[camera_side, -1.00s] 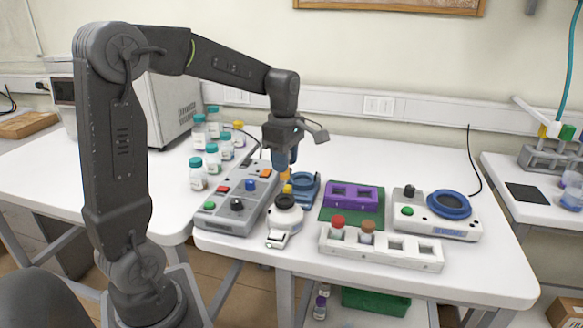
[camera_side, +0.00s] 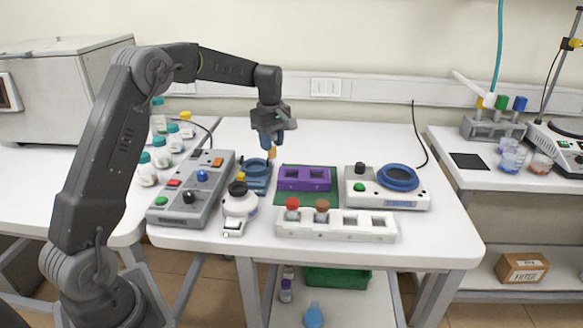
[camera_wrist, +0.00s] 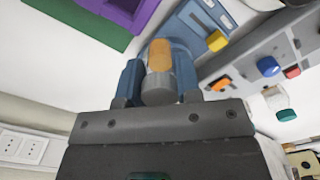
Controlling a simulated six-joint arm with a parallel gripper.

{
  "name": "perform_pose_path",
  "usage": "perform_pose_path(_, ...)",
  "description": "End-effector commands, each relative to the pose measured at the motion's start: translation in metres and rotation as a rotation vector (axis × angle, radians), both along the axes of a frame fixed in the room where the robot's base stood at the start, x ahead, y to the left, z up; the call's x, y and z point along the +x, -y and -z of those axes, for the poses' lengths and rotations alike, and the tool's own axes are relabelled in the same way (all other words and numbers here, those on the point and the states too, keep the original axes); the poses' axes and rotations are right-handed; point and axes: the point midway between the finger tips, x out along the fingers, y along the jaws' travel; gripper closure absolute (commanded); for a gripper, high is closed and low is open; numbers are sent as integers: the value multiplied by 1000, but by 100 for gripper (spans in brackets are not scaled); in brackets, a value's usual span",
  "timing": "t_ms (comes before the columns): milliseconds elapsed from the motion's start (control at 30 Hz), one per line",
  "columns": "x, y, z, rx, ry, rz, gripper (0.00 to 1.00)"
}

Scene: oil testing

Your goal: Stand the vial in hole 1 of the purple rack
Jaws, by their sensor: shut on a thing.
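My gripper (camera_side: 272,146) is shut on the vial, its blue fingers on either side of it. The vial (camera_wrist: 159,58) shows in the wrist view as an orange body with a grey end toward the camera. In the side view its orange lower part (camera_side: 272,153) sticks out below the fingers, in the air behind and left of the purple rack. The purple rack (camera_side: 304,185) lies on a green mat and shows two openings, with nothing seen in them. A corner of the purple rack (camera_wrist: 143,14) shows at the top of the wrist view. Hole numbers cannot be read.
A blue holder (camera_side: 257,179) stands left of the rack. A white rack (camera_side: 336,233) with red-capped and brown-capped vials is in front. A white device with a blue ring (camera_side: 398,178) stands right, a grey button box (camera_side: 190,207) left. The table behind the purple rack is clear.

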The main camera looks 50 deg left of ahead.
Motion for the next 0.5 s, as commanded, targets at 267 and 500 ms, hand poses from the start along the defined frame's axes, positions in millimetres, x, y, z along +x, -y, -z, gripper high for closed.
perform_pose_path(267, 33, 35, 29, 0, -1, 0, 91)
perform_pose_path(500, 38, 40, 42, 0, -1, -2, 91)
